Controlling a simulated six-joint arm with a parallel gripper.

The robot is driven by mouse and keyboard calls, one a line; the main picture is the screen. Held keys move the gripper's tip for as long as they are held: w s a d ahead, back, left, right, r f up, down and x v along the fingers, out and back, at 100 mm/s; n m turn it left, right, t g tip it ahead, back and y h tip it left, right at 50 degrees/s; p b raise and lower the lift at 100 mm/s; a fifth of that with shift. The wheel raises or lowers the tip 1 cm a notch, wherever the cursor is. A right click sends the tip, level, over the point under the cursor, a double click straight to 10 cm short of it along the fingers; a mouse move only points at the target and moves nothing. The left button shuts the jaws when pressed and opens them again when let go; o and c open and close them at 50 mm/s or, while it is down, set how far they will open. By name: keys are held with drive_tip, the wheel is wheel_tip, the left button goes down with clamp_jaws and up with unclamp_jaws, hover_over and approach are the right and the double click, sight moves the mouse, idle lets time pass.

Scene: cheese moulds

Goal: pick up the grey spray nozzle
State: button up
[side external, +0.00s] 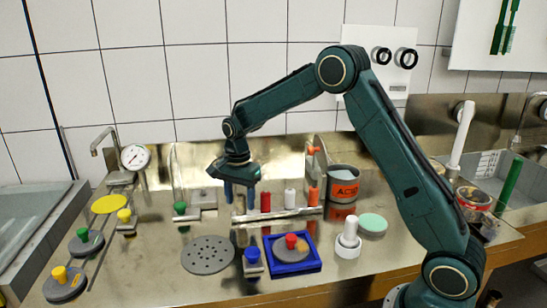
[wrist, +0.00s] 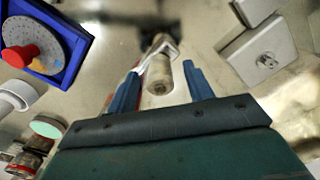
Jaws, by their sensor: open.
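A pale grey cylinder (wrist: 160,74), which looks like the grey spray nozzle, shows nearly end-on in the wrist view. In that view it lies between the blue fingertips of my gripper (wrist: 159,71), with a gap on each side. A pale grey bracket-like part (wrist: 161,45) shows just behind it. In the side view my gripper (side external: 239,204) points down at the left end of the metal rail (side external: 283,213). Its jaws are open and hold nothing. The fingers partly hide the nozzle there, and I cannot tell its height relative to the tips.
Red (side external: 266,202), white (side external: 290,198) and orange (side external: 314,197) cylinders stand along the rail close to the right of my gripper. A blue tray (side external: 291,268) holds a disc with a red knob. A perforated grey disc (side external: 208,255) lies front left.

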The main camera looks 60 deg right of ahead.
sight(240, 195)
drive_tip(key=shift+c, duration=0.3)
drive_tip(key=c, duration=1)
drive_tip(key=shift+r, duration=0.15)
wheel_tip(240, 195, up, 20)
drive_tip(key=shift+f, duration=0.1)
